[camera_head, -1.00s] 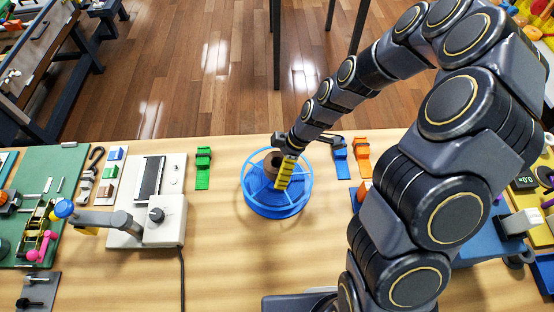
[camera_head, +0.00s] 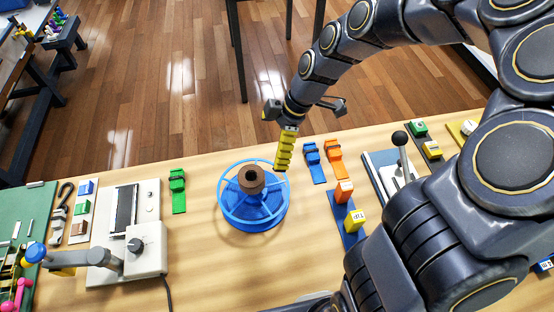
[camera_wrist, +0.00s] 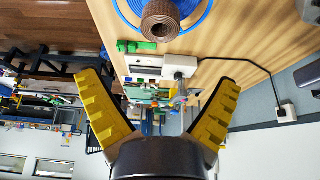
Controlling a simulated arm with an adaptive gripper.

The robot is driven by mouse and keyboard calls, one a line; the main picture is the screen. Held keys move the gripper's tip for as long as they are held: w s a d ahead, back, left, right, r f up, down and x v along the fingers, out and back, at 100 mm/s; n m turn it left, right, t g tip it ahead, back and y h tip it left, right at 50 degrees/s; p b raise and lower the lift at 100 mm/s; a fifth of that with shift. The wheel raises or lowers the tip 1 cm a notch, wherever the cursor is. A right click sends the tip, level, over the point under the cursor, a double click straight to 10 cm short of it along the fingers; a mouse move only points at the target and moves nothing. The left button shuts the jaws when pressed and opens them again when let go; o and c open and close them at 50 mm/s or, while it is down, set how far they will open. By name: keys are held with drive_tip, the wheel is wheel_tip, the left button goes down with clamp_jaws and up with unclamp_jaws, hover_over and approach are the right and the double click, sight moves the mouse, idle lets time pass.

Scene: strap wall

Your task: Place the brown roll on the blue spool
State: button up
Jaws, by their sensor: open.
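The brown roll (camera_head: 251,179) sits upright at the middle of the blue spool (camera_head: 236,213), with its dark hole facing up. The spool stands on the wooden table. My gripper (camera_head: 284,150), with yellow fingers, is above and to the right of the roll, apart from it. In the wrist view my gripper (camera_wrist: 158,105) is open and empty, its two yellow fingers spread wide. The brown roll (camera_wrist: 160,20) and part of the blue spool (camera_wrist: 128,18) show at the top of that view, beyond the fingertips.
A green strap (camera_head: 178,190) lies left of the spool. Blue (camera_head: 313,161) and orange (camera_head: 336,160) straps lie to its right. A white device (camera_head: 130,232) stands at left. A blue block with an orange and a yellow piece (camera_head: 345,214) is at right. Bare table lies in front of the spool.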

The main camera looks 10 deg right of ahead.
drive_tip(key=s+d+r+m+g+h, duration=0.1)
drive_tip(key=s+r+m, duration=0.3)
drive_tip(key=s+m, duration=0.5)
drive_tip(key=s+d+r+m+h, duration=0.2)
drive_tip(key=s+r+m, duration=0.3)
drive_tip(key=s+m, duration=0.4)
drive_tip(key=shift+s+r+g+h, duration=0.15)
drive_tip(key=shift+s+g+h, duration=0.25)
drive_tip(key=shift+s+h, duration=0.95)
drive_tip(key=shift+s+y, duration=0.4)
drive_tip(key=shift+y, duration=0.05)
